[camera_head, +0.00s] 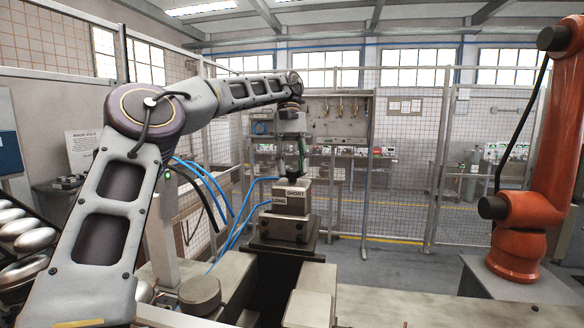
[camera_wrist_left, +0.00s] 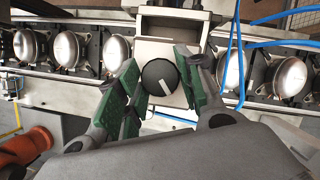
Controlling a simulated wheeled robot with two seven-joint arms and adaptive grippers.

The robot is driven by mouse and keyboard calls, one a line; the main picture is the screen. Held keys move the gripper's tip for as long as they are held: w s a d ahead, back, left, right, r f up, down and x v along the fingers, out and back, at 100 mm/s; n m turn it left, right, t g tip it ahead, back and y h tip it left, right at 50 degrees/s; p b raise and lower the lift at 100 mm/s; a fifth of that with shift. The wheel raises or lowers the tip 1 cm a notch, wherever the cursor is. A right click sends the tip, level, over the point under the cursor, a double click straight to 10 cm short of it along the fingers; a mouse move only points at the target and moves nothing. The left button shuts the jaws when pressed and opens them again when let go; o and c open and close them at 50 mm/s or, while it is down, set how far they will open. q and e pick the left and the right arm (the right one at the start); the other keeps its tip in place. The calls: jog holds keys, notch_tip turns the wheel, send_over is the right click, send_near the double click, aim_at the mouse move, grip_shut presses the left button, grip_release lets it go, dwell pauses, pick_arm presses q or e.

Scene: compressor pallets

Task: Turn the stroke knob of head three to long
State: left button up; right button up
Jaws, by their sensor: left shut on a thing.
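In the left wrist view a round black stroke knob (camera_wrist_left: 160,77) with a white pointer line sits on a light-grey block. The line points down and slightly right in that picture. The green-padded fingers of my left gripper (camera_wrist_left: 160,86) stand on both sides of the knob and are shut on it. In the head view my left gripper (camera_head: 301,160) points down onto the top of a grey head block (camera_head: 292,208). Its faces carry a SHORT label (camera_head: 297,193) and a LONG label (camera_head: 279,201). The knob is hard to make out there. My right gripper is not in view.
Blue hoses (camera_head: 228,215) curve up beside the head block. An orange robot arm (camera_head: 520,215) stands at the right. Several shiny rounded metal parts (camera_head: 28,237) lie in a rack at the left. A mesh fence (camera_head: 400,200) runs behind.

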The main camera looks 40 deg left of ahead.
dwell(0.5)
pick_arm(q)
jog(key=o, duration=1)
jog(key=shift+n+t+h, duration=0.4)
jog(key=shift+n+t, duration=0.2)
jog(key=shift+n, duration=1.2)
jog(key=shift+s+n, duration=0.1)
jog(key=shift+n, duration=0.4)
jog(key=shift+a+n+t, duration=0.1)
jog(key=shift+n+t, duration=0.9)
jog(key=shift+n, duration=1)
jog(key=shift+s+n+t, duration=0.15)
jog(key=shift+n+t, duration=0.65)
jog(key=shift+n, duration=1.4)
jog(key=shift+s+n+t+y, duration=0.1)
jog(key=shift+n+t+y, duration=0.25)
jog(key=shift+n, duration=0.75)
jog(key=shift+n+t+y, duration=0.35)
jog(key=shift+n, duration=0.75)
jog(key=shift+d+n+t+y, duration=0.2)
jog(key=shift+n+y, duration=0.2)
jog(key=shift+n, duration=0.85)
jog(key=shift+d+n+t+y, duration=0.15)
jog(key=shift+n+y, duration=0.25)
jog(key=shift+n, duration=0.85)
